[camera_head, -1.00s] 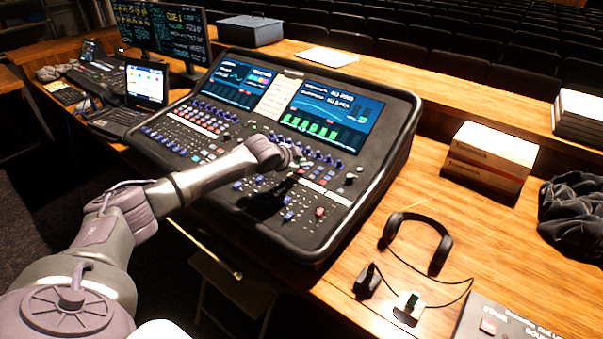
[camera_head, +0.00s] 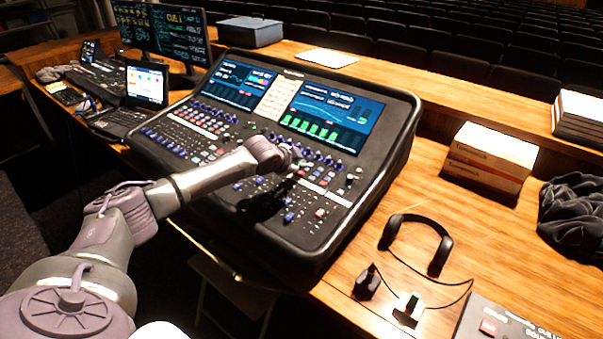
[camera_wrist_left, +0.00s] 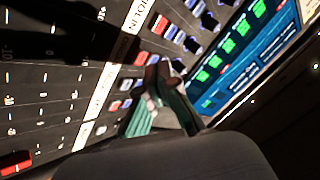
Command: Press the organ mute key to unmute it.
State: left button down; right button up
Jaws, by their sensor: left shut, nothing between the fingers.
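The mixing desk (camera_head: 222,226) has rows of keys, knobs and faders below two lit screens. My left gripper (camera_head: 301,160) is over the right half of its key area, just below the right screen. In the left wrist view the closed fingers (camera_wrist_left: 154,88) are in among small red, white and blue keys (camera_wrist_left: 124,86) beside a white label strip. Part of a label ending in "OLIN" (camera_wrist_left: 136,16) is readable there. I cannot read an organ label, and the fingers hide the keys directly under them. Whether the fingertips touch a key is unclear. My right gripper is not in view.
The right screen (camera_head: 332,112) with green bars stands close above the gripper. Headphones (camera_head: 440,242) and their cable lie on the wooden desk to the right. Boxes (camera_head: 490,155) and a dark cloth (camera_head: 573,215) are further right. A laptop (camera_head: 147,84) stands at left.

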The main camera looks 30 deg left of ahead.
pick_arm(q)
jog(key=shift+f, duration=0.1)
jog(key=shift+f, duration=0.3)
jog(key=shift+f, duration=0.25)
dwell(0.6)
jog(key=shift+r, duration=0.1)
jog(key=shift+r+p, duration=0.6)
jog(key=shift+p, duration=0.3)
jog(key=r+p, duration=0.5)
jog(key=shift+s, duration=0.3)
dwell(0.4)
